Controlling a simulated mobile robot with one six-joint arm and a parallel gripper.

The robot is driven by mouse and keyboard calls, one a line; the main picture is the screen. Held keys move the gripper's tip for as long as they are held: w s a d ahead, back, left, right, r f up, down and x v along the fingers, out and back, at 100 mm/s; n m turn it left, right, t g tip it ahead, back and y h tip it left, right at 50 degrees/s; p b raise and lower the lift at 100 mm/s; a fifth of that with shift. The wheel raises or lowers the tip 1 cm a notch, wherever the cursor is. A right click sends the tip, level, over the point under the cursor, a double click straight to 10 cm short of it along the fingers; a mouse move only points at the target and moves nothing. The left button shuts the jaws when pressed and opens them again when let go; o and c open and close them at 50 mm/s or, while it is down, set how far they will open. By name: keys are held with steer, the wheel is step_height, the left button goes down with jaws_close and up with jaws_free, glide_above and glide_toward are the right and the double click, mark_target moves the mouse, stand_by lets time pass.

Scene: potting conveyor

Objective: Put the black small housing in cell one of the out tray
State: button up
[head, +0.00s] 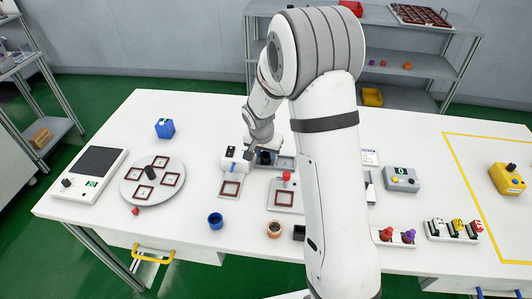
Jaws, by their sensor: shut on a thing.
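My gripper (262,154) is over the middle of the white table, beside a small white machine (236,159). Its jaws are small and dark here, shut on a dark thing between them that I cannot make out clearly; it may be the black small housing. A separate black square part (298,233) stands near the table's front, partly hidden by my arm. I cannot tell for sure which tray is the out tray; a grey plate (286,162) shows just right of the gripper, partly hidden by my arm.
A round grey plate (136,190) with several red-framed squares is at left, near a scale (92,173). A blue cube (165,128), a blue cup (215,221), an orange-brown cup (274,229) and a grey box (401,180) stand about. A numbered rack (440,238) is at right.

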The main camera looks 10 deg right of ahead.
steer(key=shift+f, duration=0.2)
steer(key=o, duration=0.7)
steer(key=shift+r, duration=0.1)
steer(key=shift+r+p, duration=0.25)
steer(key=shift+p, duration=0.05)
steer(key=b+v, duration=0.1)
steer(key=v, duration=1)
steer(key=shift+s+d+r+n+y, duration=0.25)
steer(key=shift+s+d+r+n, duration=0.6)
steer(key=shift+s, duration=3.4)
steer(key=shift+s+d+r+n+y, duration=0.3)
steer(key=shift+s+r+n, duration=1.05)
steer(key=shift+s, duration=2.9)
steer(key=shift+s+d+r+n+y, duration=0.4)
steer(key=shift+s+r+n, duration=0.7)
steer(key=shift+s, duration=3.15)
